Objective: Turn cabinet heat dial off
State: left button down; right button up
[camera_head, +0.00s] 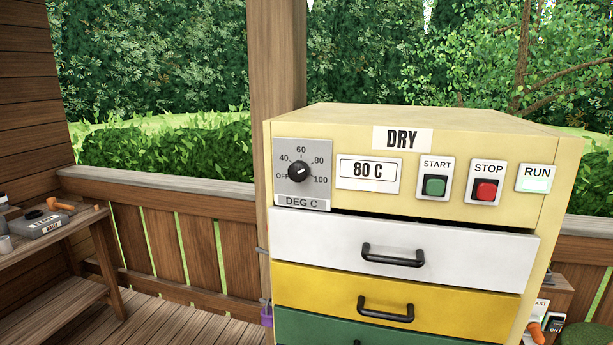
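The heat dial (299,171) is a black knob on a grey plate (290,202) labelled DEG C, at the upper left of the cabinet's front. Its scale reads OFF, 40, 60, 80 and 100. Its pale pointer mark seems to face up and right, towards 80. The display (368,173) beside it reads 80 C. The yellow cabinet (450,122) carries a DRY label. Neither of my grippers is in view.
The white drawer (330,236) sits slightly proud below. A wooden bench (60,240) stands at left.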

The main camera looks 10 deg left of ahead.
aim_at(298, 171)
jog(key=z, duration=0.15)
jog(key=k, duration=0.95)
jog(key=u, duration=1.3)
jog(key=i, duration=1.1)
jog(key=z, duration=0.25)
